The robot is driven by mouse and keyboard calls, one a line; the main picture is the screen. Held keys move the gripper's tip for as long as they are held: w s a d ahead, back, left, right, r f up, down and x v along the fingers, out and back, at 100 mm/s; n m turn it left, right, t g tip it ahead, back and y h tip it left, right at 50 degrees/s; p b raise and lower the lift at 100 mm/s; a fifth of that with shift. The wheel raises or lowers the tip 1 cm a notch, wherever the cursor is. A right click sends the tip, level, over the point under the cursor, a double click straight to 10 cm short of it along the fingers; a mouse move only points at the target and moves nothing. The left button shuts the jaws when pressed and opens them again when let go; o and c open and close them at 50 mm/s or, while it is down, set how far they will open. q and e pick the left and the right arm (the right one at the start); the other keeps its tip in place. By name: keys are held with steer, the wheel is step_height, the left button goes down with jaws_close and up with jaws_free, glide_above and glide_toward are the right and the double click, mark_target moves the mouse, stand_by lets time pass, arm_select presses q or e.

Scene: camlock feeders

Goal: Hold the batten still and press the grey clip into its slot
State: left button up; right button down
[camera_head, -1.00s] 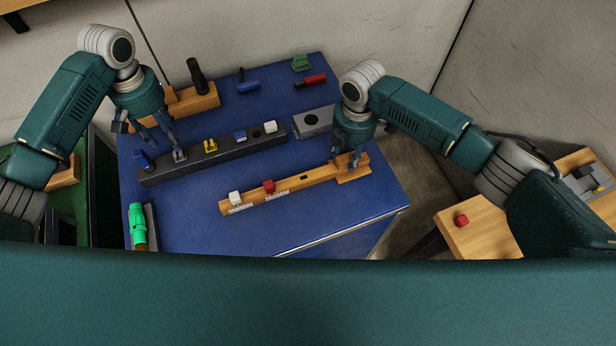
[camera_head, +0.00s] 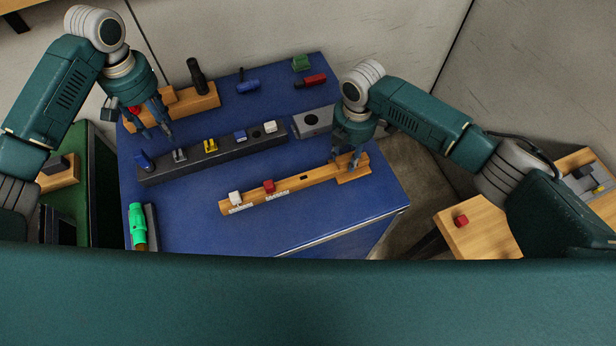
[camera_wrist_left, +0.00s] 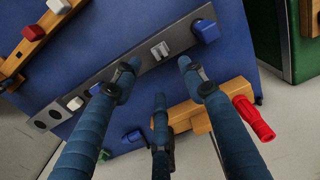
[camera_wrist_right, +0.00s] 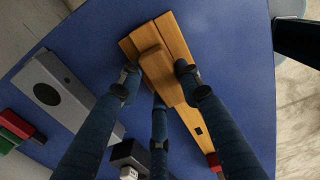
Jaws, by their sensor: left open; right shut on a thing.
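The grey clip (camera_head: 180,155) stands on the dark feeder rail (camera_head: 222,148); it also shows in the left wrist view (camera_wrist_left: 160,50). My left gripper (camera_head: 158,131) is open and empty, behind and to the left of the clip, apart from it. The wooden batten (camera_head: 240,207) lies on the blue table with a white block (camera_head: 235,197) and a red block (camera_head: 268,186) on it. A dark slot (camera_head: 304,177) is open in it, also visible in the right wrist view (camera_wrist_right: 198,131). My right gripper (camera_head: 346,162) is shut on the batten's right end.
The rail also holds blue, yellow and white pieces. Behind it are a wooden block (camera_head: 205,100) with a black peg, a red handle (camera_wrist_left: 253,118), and a grey plate (camera_head: 315,121). Blue table is free around the batten.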

mark_target(177, 153)
arm_select(q)
step_height(177, 153, down, 11)
steer(key=shift+f, duration=0.1)
stand_by(0.5)
jaws_close()
jaws_free()
step_height(177, 153, up, 12)
stand_by(0.7)
